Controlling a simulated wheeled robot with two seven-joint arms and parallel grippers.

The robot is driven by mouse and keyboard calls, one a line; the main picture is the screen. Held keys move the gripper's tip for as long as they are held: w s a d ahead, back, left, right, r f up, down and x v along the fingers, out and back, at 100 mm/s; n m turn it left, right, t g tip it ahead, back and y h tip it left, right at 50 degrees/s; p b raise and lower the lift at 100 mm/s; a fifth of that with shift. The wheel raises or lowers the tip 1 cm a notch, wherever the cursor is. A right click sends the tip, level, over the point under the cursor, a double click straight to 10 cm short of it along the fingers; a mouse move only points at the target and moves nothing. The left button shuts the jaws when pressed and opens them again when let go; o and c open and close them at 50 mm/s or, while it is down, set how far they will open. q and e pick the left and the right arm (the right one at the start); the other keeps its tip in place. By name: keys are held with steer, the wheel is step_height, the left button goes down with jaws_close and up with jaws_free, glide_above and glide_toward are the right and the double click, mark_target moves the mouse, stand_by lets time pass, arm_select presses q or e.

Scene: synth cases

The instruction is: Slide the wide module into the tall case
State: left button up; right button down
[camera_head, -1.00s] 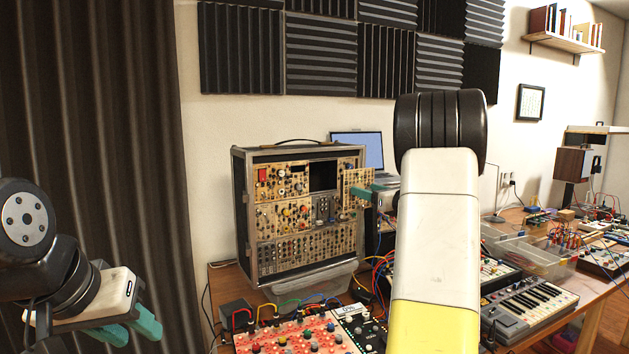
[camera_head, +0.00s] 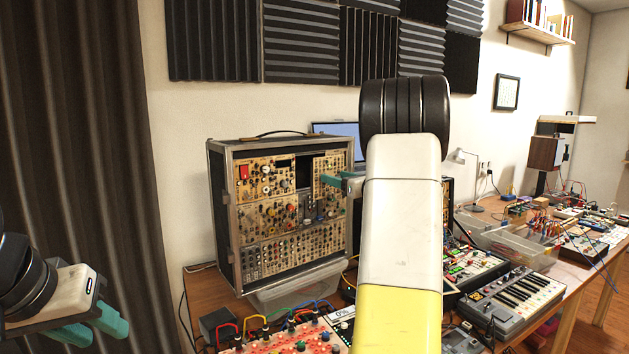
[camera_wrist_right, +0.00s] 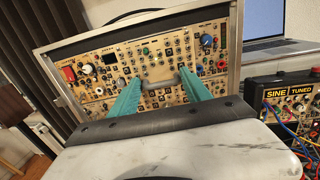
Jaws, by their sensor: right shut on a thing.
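The tall case (camera_head: 216,222) stands upright on the table in the head view, its front filled with tan panels. A dark opening (camera_head: 305,172) shows in its top row, right of centre. My right gripper (camera_head: 343,183) is shut on the wide module (camera_head: 326,180), a tan panel held upright in front of the case, overlapping the opening's right side. In the right wrist view, the teal fingers (camera_wrist_right: 160,84) grip a grey bar at the module's face. I cannot tell whether the module has entered the opening. My left gripper (camera_head: 92,328) is open and empty at lower left.
A clear plastic bin (camera_head: 297,290) sits below the case front. A red patch panel with cables (camera_head: 285,340) lies before it. A laptop (camera_wrist_right: 250,22) stands right of the case. A keyboard (camera_head: 515,305) and more synth gear fill the right side.

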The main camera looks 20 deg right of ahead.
steer(key=shift+x, duration=2.85)
steer(key=shift+x, duration=2)
steer(key=shift+c, duration=2.1)
jaws_free()
steer(key=v, duration=0.7)
steer(key=shift+s, duration=0.4)
steer(key=shift+d, duration=0.1)
